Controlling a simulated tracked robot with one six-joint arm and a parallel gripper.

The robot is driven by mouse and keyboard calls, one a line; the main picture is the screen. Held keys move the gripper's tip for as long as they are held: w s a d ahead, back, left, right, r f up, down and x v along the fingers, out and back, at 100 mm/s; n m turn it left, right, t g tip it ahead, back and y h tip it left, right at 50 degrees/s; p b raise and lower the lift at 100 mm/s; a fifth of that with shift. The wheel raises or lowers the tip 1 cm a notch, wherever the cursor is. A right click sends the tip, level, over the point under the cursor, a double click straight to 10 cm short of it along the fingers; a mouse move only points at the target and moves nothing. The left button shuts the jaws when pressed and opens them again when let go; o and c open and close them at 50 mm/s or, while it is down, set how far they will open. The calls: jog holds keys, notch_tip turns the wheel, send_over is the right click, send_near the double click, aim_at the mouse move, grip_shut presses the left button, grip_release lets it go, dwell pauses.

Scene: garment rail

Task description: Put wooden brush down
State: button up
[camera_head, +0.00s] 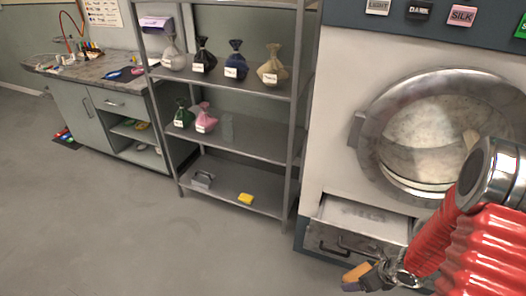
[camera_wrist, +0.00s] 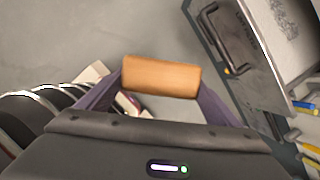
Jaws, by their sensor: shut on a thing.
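The wooden brush shows as an orange-brown wooden block (camera_wrist: 162,77) between my fingers in the wrist view. It also shows in the head view (camera_head: 356,272) at the bottom, right of centre. My gripper (camera_head: 368,277) is shut on it and holds it above the grey floor, in front of the washing machine's open drawer. In the wrist view my gripper (camera_wrist: 160,85) has a dark finger at each end of the block. Any bristles are hidden.
The open drawer (camera_head: 358,216) juts from the washing machine (camera_head: 337,110). A metal shelf rack (camera_head: 240,140) holds tied bags, a yellow sponge (camera_head: 246,198) and a grey item (camera_head: 203,179). A workbench (camera_head: 88,72) stands at the left.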

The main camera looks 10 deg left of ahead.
jog(key=shift+w+a+r+n, duration=0.4)
jog(key=shift+w+a+n, duration=0.05)
jog(key=shift+w+n, duration=0.1)
jog(key=w+a+r+n+g+y, duration=0.1)
jog(key=w+a+r+n+g, duration=0.3)
jog(key=a+r+n, duration=0.65)
jog(key=w+d+r+n+g+h, duration=0.3)
jog(key=d+r+n, duration=0.55)
jog(key=n, duration=0.65)
jog(key=a, duration=0.1)
jog(key=a+n, duration=0.1)
jog(key=w+a+r, duration=0.1)
jog(key=shift+g+h, duration=0.4)
jog(key=shift+a, duration=0.1)
